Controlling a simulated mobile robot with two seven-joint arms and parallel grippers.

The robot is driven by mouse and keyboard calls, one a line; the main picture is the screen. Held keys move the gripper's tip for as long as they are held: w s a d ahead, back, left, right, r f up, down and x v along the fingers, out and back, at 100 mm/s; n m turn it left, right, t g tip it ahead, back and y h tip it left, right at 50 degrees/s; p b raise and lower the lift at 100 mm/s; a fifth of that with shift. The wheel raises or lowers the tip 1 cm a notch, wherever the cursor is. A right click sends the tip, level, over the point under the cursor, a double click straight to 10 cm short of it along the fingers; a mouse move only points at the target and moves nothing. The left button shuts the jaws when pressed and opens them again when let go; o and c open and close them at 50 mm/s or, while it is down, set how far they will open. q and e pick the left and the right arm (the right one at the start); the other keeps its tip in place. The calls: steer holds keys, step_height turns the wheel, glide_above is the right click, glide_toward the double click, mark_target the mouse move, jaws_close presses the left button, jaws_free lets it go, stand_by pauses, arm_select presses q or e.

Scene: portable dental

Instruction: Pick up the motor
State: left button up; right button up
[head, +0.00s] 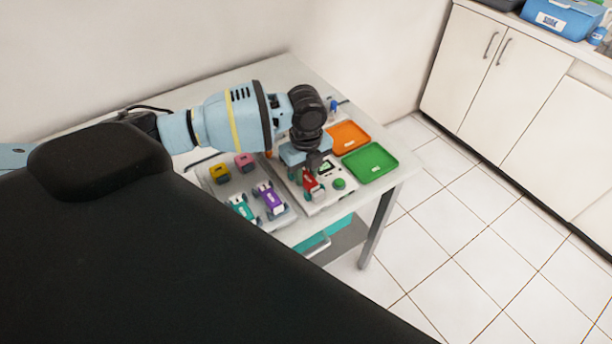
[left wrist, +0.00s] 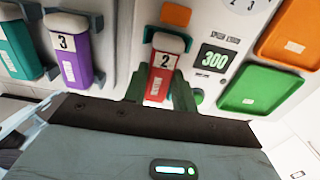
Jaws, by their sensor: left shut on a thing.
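The red motor (head: 313,188) carries a label with the number 2 and a pale end cap. It also shows in the left wrist view (left wrist: 158,84), upper middle. My left gripper (head: 311,171) reaches down over the table and is shut on the red motor, its dark green fingers on both sides of it. My right gripper is not in view.
Purple (head: 270,200), teal (head: 243,208), yellow (head: 219,173) and pink (head: 245,163) motors sit on a grey rack left of the panel. An orange tray (head: 348,136) and a green tray (head: 370,162) lie to the right. A dark surface fills the head view's lower left.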

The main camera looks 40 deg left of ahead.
mark_target(306, 175)
arm_select(q)
steer(key=shift+r, duration=0.15)
step_height(306, 175, up, 4)
steer(key=shift+f, duration=0.25)
steer(key=s+d, duration=0.3)
steer(key=d, duration=0.4)
steer(key=s+d+r, duration=0.1)
steer(key=s+d, duration=0.3)
steer(key=d, duration=0.3)
steer(key=shift+s, duration=0.3)
steer(key=shift+r, duration=0.1)
